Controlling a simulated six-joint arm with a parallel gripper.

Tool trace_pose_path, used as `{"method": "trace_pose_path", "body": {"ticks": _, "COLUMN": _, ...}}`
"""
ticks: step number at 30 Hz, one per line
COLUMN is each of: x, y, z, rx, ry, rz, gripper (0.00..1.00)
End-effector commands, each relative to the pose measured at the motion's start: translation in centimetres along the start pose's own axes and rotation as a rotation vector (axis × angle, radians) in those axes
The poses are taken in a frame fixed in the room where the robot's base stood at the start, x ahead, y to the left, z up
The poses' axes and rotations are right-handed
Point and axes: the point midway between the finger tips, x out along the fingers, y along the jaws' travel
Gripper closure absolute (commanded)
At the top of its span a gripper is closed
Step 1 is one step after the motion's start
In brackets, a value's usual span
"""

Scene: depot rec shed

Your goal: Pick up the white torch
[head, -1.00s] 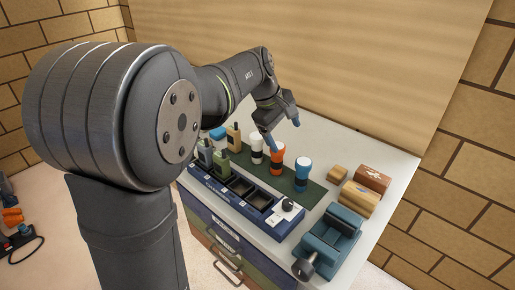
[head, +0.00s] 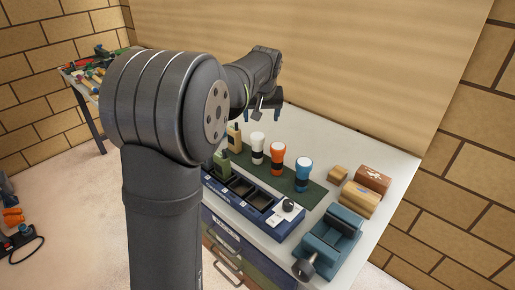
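The white torch (head: 257,148) stands upright on a dark green mat (head: 316,190), at the left end of a row of three torches. The orange torch (head: 277,158) and the blue torch (head: 303,174) stand to its right. Each has a dark band around its body. My gripper (head: 264,108) shows above the white torch in the picture, pointing down, with its fingers apart and nothing between them. It does not touch the torch. Its exact height and depth over the bench are hard to tell.
In front is a blue charger rack (head: 275,226) with empty slots and a green radio (head: 222,165). A tan radio (head: 234,137) stands behind it. A wall stands behind.

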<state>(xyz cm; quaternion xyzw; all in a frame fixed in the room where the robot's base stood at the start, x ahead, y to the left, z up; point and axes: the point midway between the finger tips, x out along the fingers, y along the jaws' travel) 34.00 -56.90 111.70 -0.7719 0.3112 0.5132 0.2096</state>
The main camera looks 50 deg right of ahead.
Motion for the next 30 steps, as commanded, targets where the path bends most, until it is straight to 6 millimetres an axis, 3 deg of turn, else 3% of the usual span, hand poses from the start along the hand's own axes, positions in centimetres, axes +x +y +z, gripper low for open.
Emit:
{"method": "trace_pose_path", "body": {"ticks": 3, "x": 2.9, "y": -0.1, "z": 0.1, "rx": -0.003, "ry": -0.006, "rz": -0.001, "gripper": 0.27}}
{"method": "trace_pose_path", "body": {"ticks": 12, "x": 8.9, "y": -0.1, "z": 0.2, "rx": -0.005, "ry": -0.005, "rz": 0.001, "gripper": 0.27}}
{"method": "trace_pose_path", "body": {"ticks": 23, "x": 11.4, "y": -0.3, "z": 0.2, "rx": -0.006, "ry": -0.004, "rz": 0.002, "gripper": 0.27}}
{"method": "trace_pose_path", "body": {"ticks": 30, "x": 14.9, "y": -0.8, "z": 0.3, "rx": -0.006, "ry": -0.006, "rz": 0.001, "gripper": 0.27}}
